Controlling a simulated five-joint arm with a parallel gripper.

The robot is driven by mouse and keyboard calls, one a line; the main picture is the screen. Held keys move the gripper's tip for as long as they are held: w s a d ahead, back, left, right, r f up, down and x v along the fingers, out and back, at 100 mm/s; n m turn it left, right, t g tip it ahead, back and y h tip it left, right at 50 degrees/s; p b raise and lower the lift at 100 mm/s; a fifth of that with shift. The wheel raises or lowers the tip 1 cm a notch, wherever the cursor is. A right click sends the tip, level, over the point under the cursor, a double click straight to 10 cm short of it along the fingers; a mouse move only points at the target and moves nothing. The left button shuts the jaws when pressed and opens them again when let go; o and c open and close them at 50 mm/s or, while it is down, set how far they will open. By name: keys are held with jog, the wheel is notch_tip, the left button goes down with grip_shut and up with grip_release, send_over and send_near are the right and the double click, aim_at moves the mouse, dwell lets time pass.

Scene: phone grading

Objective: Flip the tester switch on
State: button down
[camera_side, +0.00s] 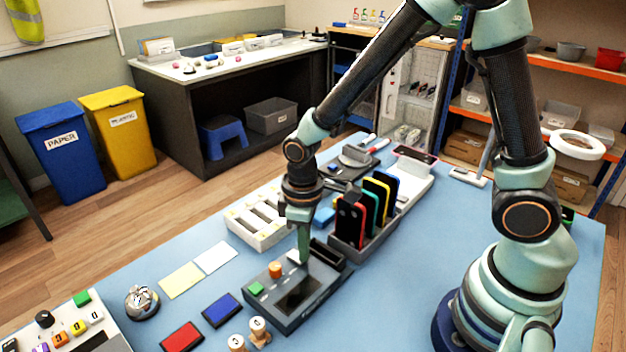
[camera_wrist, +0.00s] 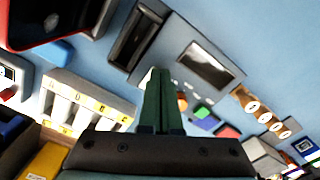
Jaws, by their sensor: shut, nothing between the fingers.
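The tester is a dark grey box (camera_side: 318,309) on the blue table, with a dark screen, an orange knob (camera_side: 275,269), a green button (camera_side: 256,288) and a dark slot at its far end. In the wrist view the tester (camera_wrist: 222,88) lies beyond my fingers. My gripper (camera_side: 304,260) is shut and empty, pointing down at the tester's far left edge. In the wrist view its fingertips (camera_wrist: 158,72) are beside a small pale part (camera_wrist: 147,78), which may be the switch. The fingers partly hide it, so its position and any contact cannot be told.
A rack of coloured phones (camera_side: 362,240) stands right behind the tester. A white divided tray (camera_side: 250,228) lies behind left. Table near my base is clear.

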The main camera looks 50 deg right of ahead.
jog(key=shift+f, duration=0.45)
jog(key=shift+r, duration=0.1)
notch_tip(320, 180, up, 7)
dwell(1.0)
notch_tip(320, 180, up, 7)
jog(key=m+t, duration=0.2)
jog(key=m, duration=0.1)
send_over(305, 265)
jog(key=d, duration=0.4)
jog(key=s+d+r+m+t, duration=0.3)
jog(key=s+d+r, duration=0.1)
jog(key=d+r, duration=0.1)
jog(key=shift+s+d+r+t, duration=0.15)
jog(key=shift+r+t, duration=0.15)
jog(key=shift+r, duration=0.4)
